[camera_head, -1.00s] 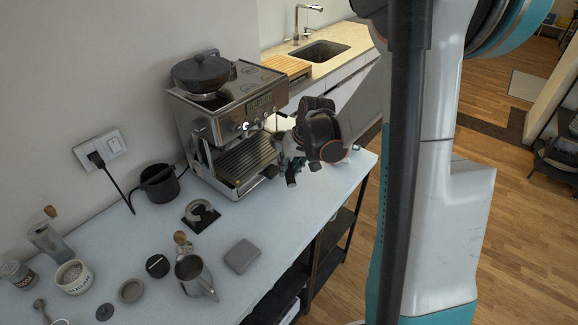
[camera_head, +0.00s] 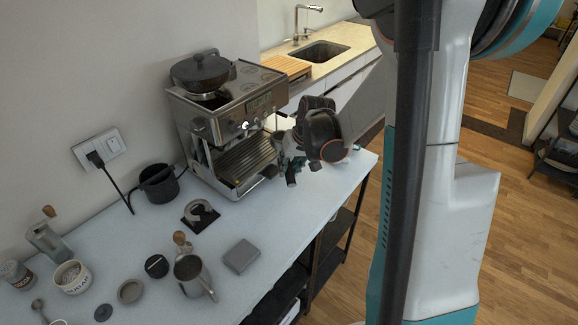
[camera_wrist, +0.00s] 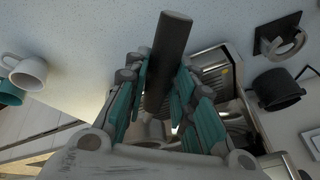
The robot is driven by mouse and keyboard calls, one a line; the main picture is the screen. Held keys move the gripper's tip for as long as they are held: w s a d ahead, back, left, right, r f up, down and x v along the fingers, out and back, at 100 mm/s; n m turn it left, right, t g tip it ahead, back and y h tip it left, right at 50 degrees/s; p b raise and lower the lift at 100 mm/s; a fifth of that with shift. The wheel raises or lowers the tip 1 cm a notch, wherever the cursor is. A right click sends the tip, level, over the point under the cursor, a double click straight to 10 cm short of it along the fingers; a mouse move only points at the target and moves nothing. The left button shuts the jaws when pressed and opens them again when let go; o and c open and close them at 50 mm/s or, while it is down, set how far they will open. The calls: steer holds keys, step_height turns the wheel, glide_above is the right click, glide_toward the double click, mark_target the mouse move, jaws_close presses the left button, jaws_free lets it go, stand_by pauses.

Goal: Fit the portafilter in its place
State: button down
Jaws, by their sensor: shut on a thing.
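The espresso machine (camera_head: 222,125) stands on the counter against the wall, with its drip tray (camera_head: 247,160) facing the front. My gripper (camera_head: 288,165) is just right of the machine's front, above the counter. In the wrist view, the teal fingers (camera_wrist: 160,100) are shut on the dark handle of the portafilter (camera_wrist: 168,55), which sticks out between them. The portafilter's metal head is largely hidden by the gripper, and I cannot tell whether it touches the machine. The group head is not clear in either view.
A black holder (camera_head: 200,214), a black knock box (camera_head: 159,184), a metal pitcher (camera_head: 190,272) and a grey block (camera_head: 241,256) stand on the counter left of my gripper. A white mug (camera_wrist: 27,72) shows in the wrist view. The counter's front edge is close to my gripper.

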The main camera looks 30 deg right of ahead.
steer(key=w+a, duration=0.2)
steer(key=w, duration=0.4)
steer(key=shift+a+b, duration=0.15)
steer(key=shift+b, duration=0.3)
stand_by(0.7)
steer(key=shift+w, duration=0.15)
steer(key=w+a, duration=0.2)
steer(key=w, duration=0.4)
steer(key=shift+b, duration=0.35)
stand_by(0.8)
steer(key=shift+a+r+p, duration=0.1)
steer(key=shift+r+p, duration=0.3)
steer(key=shift+r, duration=0.85)
stand_by(1.8)
steer(key=shift+s+d+n, duration=0.2)
steer(key=shift+d+n, duration=0.4)
steer(key=shift+d, duration=0.05)
stand_by(0.6)
